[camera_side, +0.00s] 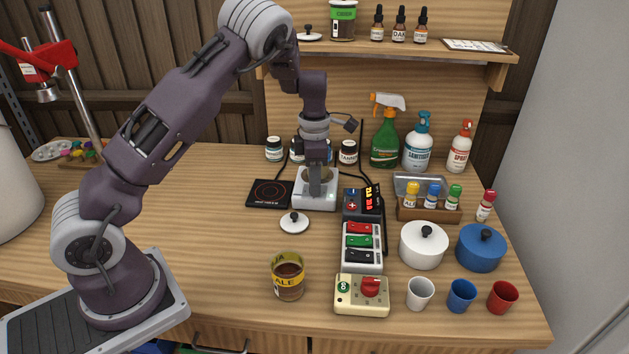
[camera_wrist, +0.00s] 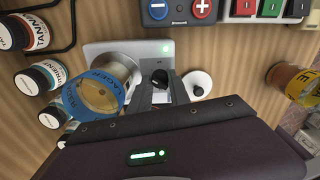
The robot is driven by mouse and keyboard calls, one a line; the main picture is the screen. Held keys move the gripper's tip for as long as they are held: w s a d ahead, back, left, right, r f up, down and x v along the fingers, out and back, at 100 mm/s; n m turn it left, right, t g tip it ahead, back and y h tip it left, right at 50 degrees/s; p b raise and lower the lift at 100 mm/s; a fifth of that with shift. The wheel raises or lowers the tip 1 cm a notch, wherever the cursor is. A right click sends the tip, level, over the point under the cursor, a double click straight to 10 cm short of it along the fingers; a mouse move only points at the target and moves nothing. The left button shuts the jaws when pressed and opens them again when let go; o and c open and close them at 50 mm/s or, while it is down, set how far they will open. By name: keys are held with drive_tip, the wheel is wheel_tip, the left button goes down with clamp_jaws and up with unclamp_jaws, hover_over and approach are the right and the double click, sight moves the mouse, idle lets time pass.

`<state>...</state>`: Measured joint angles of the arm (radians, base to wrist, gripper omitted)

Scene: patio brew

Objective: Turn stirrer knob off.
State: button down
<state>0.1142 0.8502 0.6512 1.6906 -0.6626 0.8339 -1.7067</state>
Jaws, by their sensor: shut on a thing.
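The white stirrer (camera_side: 329,203) stands at the middle of the table, below my arm. In the wrist view its plate (camera_wrist: 130,48) shows a lit green light, and a jar with a blue LAGER label (camera_wrist: 97,92) sits on it. The stirrer's black knob (camera_wrist: 160,77) is on its front, between my fingers. My gripper (camera_side: 317,190) points down at the stirrer's front and is shut on the knob; its fingers also show in the wrist view (camera_wrist: 162,92). In the side view my fingers hide the knob, and its exact angle is hard to tell.
A white lid (camera_side: 294,224) lies just in front of the stirrer. A dark hot plate (camera_side: 269,194) is at its left, a controller with red digits (camera_side: 363,205) at its right. A switch strip (camera_side: 362,262), ALE jar (camera_side: 288,276) and red-knobbed box (camera_side: 361,308) stand nearer the front.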

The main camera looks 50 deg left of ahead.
drive_tip(key=n, duration=0.6)
drive_tip(key=shift+w, duration=0.1)
drive_tip(key=shift+n, duration=0.3)
idle(0.4)
drive_tip(key=c, duration=1.2)
unclamp_jaws()
